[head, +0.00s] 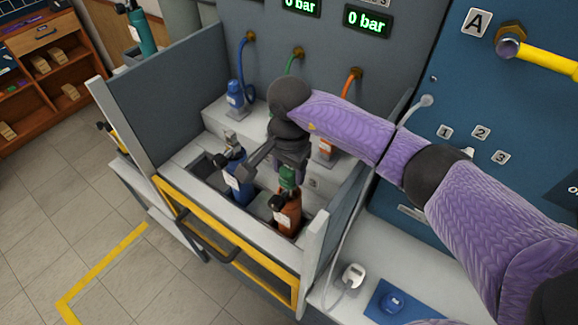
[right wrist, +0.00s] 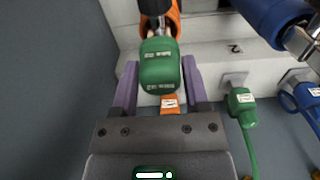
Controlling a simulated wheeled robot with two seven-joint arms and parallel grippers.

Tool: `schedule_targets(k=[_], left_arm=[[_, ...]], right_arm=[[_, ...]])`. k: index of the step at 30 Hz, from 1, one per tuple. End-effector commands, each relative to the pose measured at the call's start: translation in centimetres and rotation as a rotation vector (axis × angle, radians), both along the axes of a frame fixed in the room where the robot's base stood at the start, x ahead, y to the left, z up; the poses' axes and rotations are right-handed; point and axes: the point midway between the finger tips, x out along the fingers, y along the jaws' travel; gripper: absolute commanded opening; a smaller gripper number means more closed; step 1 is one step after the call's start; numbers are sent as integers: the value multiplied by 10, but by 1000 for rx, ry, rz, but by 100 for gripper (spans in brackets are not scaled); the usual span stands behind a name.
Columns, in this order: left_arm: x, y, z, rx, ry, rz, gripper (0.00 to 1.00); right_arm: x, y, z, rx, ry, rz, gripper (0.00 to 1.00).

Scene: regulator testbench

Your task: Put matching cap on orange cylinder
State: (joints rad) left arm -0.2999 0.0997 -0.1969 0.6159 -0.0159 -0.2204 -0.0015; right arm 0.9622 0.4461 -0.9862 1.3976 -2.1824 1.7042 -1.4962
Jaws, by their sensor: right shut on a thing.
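The orange cylinder (head: 289,218) stands in a bay of the bench and has a black part on its front. In the right wrist view its orange top (right wrist: 175,17) shows at the upper edge, partly hidden. My right gripper (head: 289,168) is above it, shut on a green cap (right wrist: 160,66). The fingers (right wrist: 160,85) lie on both sides of this cap. In the head view the green cap (head: 288,179) is at the cylinder's top; I cannot tell whether they touch. An orange connector (head: 325,148) sits on the ledge behind. My left gripper is not in view.
A blue cylinder (head: 237,180) stands close to the left. A blue connector (head: 235,95) and a green connector (right wrist: 241,100) sit on the ledge. Grey side walls and a yellow-framed front gate (head: 225,243) enclose the bay. A blue round part (head: 392,301) lies at the right.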

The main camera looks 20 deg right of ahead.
Motion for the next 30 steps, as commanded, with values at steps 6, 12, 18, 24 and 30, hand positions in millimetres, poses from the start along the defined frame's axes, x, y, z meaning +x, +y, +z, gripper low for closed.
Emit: schedule_targets(k=[6, 12, 18, 24, 30], left_arm=[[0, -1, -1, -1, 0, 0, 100], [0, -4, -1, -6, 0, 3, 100], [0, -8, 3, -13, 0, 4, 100], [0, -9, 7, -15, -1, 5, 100], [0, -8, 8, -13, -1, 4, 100]], right_arm=[[0, 0, -1, 0, 0, 0, 92], [0, 0, -1, 0, 0, 0, 99], [1, 0, 21, 0, -5, 0, 99], [1, 0, 72, -1, -6, 1, 99], [1, 0, 97, 0, -1, 0, 99]])
